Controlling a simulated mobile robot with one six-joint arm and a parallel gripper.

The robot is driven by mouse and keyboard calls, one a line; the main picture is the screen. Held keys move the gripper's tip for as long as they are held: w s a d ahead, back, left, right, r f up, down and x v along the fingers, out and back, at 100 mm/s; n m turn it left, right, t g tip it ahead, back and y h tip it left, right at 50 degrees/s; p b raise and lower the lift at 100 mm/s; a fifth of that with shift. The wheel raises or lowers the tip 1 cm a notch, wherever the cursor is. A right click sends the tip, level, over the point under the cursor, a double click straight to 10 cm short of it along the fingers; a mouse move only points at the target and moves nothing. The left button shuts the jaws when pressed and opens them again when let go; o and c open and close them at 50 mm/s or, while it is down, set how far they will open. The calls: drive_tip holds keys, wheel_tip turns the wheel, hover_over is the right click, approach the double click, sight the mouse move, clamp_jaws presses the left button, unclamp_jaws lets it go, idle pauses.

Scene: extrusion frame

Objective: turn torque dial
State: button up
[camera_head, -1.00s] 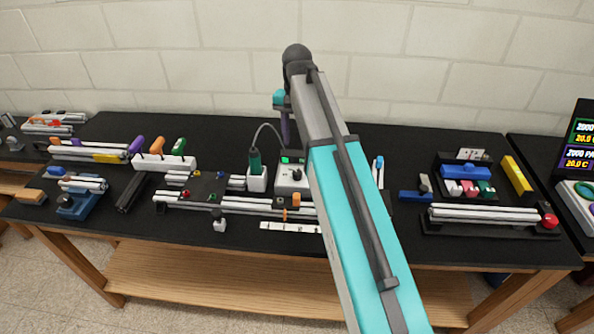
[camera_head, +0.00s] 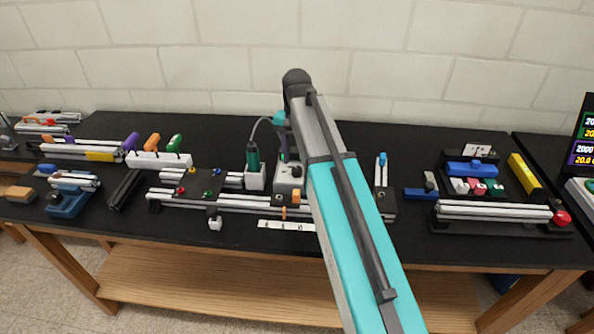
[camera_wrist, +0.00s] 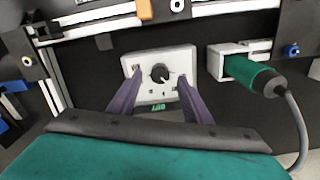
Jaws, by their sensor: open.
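The torque dial (camera_wrist: 161,73) is a round black knob with a light pointer line, on a white control box (camera_wrist: 178,58). A small green display (camera_wrist: 158,108) sits on the box near my gripper. My gripper (camera_wrist: 159,80) is open, with purple fingers on either side of the dial and a gap to the knob. I cannot tell how far the fingertips are above the box. In the head view the white box (camera_head: 287,182) stands mid-table, partly hidden by my arm.
A green screwdriver (camera_wrist: 250,74) with a grey cable sits in a white holder (camera_wrist: 222,53) beside the box. It also shows in the head view (camera_head: 253,157). Aluminium extrusions (camera_wrist: 95,16) run along the box's other side. An orange piece (camera_wrist: 144,9) sits on them.

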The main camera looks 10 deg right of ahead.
sight(297, 169)
drive_tip(key=shift+f+b, duration=0.95)
drive_tip(key=shift+f, duration=0.8)
drive_tip(key=shift+c, duration=0.6)
drive_tip(key=c, duration=0.9)
